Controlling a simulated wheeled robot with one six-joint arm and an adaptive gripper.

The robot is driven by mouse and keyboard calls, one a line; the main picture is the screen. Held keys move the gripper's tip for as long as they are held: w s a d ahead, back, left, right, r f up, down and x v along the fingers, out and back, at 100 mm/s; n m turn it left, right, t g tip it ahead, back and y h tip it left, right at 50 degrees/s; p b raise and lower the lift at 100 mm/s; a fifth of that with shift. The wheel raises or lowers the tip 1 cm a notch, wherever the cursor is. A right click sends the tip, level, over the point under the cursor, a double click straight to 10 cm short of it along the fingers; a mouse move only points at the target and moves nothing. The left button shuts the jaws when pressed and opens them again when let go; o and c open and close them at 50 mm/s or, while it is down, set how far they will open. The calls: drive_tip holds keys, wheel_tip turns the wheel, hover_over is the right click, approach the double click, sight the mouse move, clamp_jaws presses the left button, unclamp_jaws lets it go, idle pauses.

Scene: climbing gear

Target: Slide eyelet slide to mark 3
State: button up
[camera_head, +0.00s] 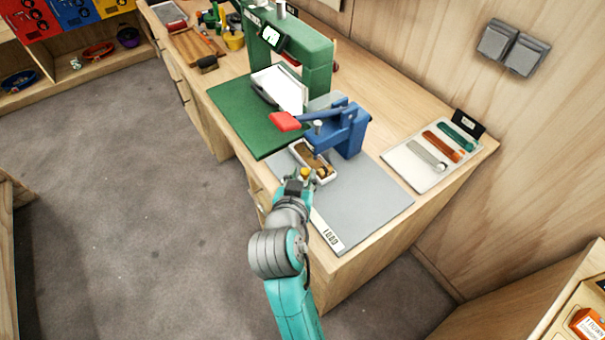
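A blue eyelet press (345,132) with a red-ended lever (286,121) stands on a grey mat (368,200). In front of it lies a small white slide or tray (297,148) with a brown piece (317,161) on it. My gripper (304,177) is at the near end of this tray, seen from above and behind. A small yellow spot (304,171) shows at the fingertips. The fingers are too small to tell open from shut or whether they touch the tray. A white label with dark marks (328,232) lies along the mat's near left edge; its marks are unreadable.
A green press (305,50) with a green board (240,110) stands to the left. A pale board (405,165) with grey, orange and green strips lies at the right. The grey mat's right part is clear. Wall sockets (510,48) are above the bench.

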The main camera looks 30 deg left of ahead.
drive_tip(key=v, duration=1.1)
drive_tip(key=shift+w, duration=0.1)
